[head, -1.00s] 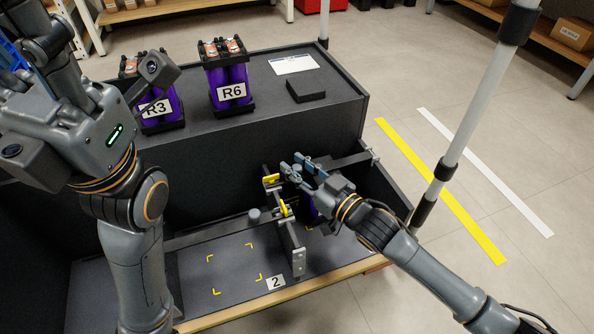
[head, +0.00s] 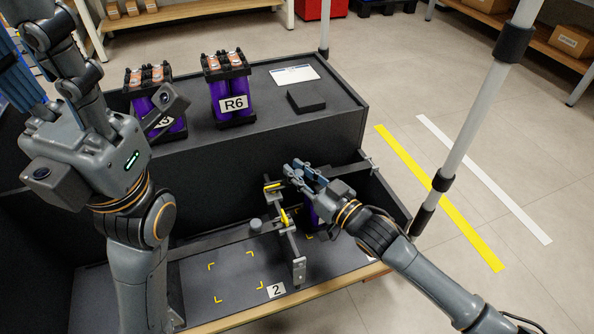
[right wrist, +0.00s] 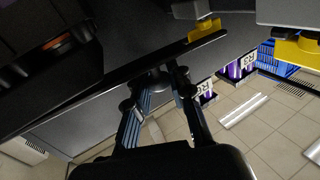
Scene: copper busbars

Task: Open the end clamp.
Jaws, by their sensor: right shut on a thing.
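The end clamp (head: 346,161) shows as a dark bar over the right part of the lower bay, beside the upright divider with yellow pieces (head: 284,217). My right gripper (head: 297,174) is at the bar's left end, by the upper yellow piece (head: 272,187). In the right wrist view its two fingers stand on either side of a dark round knob (right wrist: 158,82), and the gripper is shut on it. The fingers partly hide the knob in the head view. My left arm is at the left; its fingertips do not show.
A second bar with a grey knob (head: 256,226) spans the left part of the bay, above a floor with yellow corner marks and a label 2 (head: 276,290). Purple-celled modules R3 (head: 172,127) and R6 (head: 236,103) stand on the shelf. A black block (head: 306,101) lies to their right.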

